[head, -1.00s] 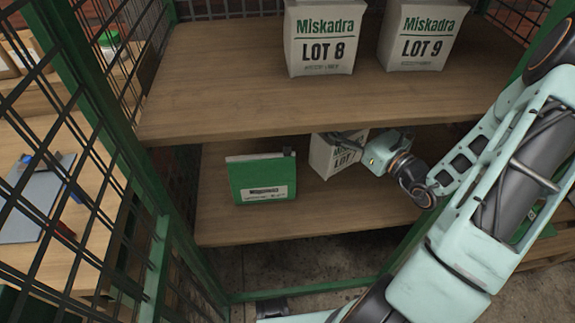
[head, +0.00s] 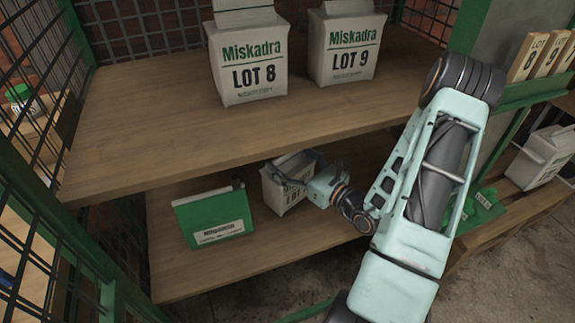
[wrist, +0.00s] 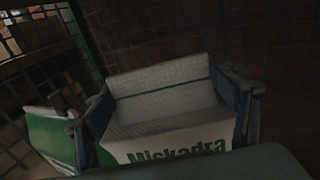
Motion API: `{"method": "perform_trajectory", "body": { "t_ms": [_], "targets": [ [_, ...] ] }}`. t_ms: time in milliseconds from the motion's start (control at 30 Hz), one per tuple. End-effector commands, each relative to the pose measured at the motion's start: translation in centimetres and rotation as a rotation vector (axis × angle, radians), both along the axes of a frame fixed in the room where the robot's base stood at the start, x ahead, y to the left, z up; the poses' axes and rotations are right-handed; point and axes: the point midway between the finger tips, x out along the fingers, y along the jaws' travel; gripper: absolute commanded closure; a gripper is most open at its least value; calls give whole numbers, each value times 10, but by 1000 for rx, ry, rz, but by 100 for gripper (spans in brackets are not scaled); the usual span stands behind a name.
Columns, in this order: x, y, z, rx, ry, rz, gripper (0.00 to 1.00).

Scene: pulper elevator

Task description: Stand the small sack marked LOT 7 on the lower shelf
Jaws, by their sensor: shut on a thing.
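A small white Miskadra sack (head: 287,192) is in my gripper (head: 303,166), over the lower shelf (head: 180,279). It looks nearly upright, with its base at or close to the boards; I cannot tell whether it touches. Its LOT number is partly hidden by the gripper. In the wrist view the sack (wrist: 170,128) sits between the two fingers of my gripper (wrist: 168,108), one on each side, with its folded top towards the camera.
A green box (head: 212,216) stands left of the held sack on the lower shelf. Sacks marked LOT 8 (head: 250,75) and LOT 9 (head: 343,62) stand on the upper shelf (head: 150,135), whose edge overhangs. Mesh walls the left side. Another white sack (head: 543,158) is at right.

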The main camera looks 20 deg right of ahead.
Motion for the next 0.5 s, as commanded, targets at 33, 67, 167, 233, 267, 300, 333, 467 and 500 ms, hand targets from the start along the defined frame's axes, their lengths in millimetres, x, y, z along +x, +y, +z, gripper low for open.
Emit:
{"method": "perform_trajectory", "body": {
  "t_ms": [33,67,167,233,267,300,333,467,500],
  "targets": [
    [0,1,-10,3,-3,1,79],
    [0,0,-13,3,-3,1,79],
    [1,0,-17,2,-5,1,79],
    [1,0,-16,1,-6,1,79],
    [1,0,-16,1,-6,1,79],
    [1,0,-16,1,-5,1,79],
    [1,0,-16,1,-5,1,79],
    [0,0,-19,2,-5,1,79],
    [0,0,-20,2,-5,1,79]
  ]
}}
